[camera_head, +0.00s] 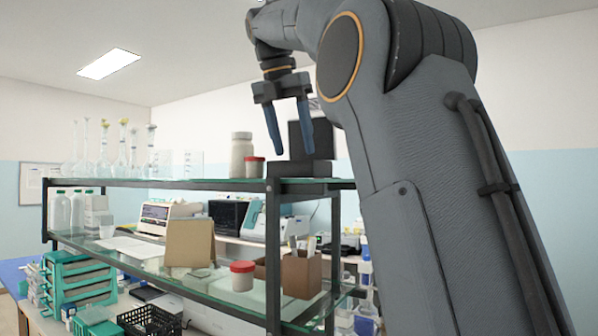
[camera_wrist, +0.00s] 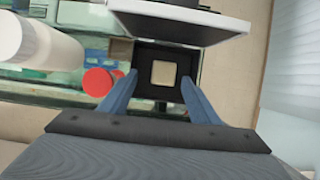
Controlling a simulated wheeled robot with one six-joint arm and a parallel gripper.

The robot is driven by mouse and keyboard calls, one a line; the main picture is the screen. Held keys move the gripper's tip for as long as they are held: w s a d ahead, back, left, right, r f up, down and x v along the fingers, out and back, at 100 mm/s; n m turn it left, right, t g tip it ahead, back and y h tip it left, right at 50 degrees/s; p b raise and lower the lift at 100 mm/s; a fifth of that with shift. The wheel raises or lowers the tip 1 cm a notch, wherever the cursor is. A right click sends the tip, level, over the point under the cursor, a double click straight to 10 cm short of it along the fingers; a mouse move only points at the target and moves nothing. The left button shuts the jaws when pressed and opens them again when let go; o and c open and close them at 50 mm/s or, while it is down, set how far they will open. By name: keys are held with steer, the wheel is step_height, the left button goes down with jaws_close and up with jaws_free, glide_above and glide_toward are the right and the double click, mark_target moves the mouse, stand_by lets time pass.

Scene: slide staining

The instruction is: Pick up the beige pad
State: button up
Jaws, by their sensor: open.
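The beige pad (camera_wrist: 163,73) is a small square lying on a black square base (camera_wrist: 146,56) in the wrist view. I cannot make it out in the head view. The base seems to belong to the black device (camera_head: 306,169) on the top shelf. My gripper (camera_head: 293,151) points down above the shelf by this device. In the wrist view my gripper (camera_wrist: 159,79) is open, with one blue finger on each side of the pad in the picture. Nothing is between the fingers, and they look to be above the pad.
An upright panel (camera_wrist: 185,22) of the device stands just beyond the pad. A white bottle (camera_wrist: 45,52) and a red-capped jar (camera_wrist: 98,81) stand left of it. Glass flasks (camera_head: 103,150) line the top shelf (camera_head: 200,183) further left. A lower shelf holds boxes and a jar (camera_head: 243,276).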

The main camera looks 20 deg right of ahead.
steer(key=x, duration=0.3)
steer(key=shift+s+d+f+p, duration=0.25)
steer(key=shift+s+f+p, duration=0.1)
steer(key=shift+p, duration=0.05)
steer(key=shift+w+d+f, duration=0.15)
steer(key=shift+f, duration=0.35)
steer(key=c, duration=1.1)
steer(key=shift+r, duration=0.15)
step_height(320, 180, up, 9)
steer(key=shift+w+r, duration=0.1)
steer(key=shift+r, duration=0.15)
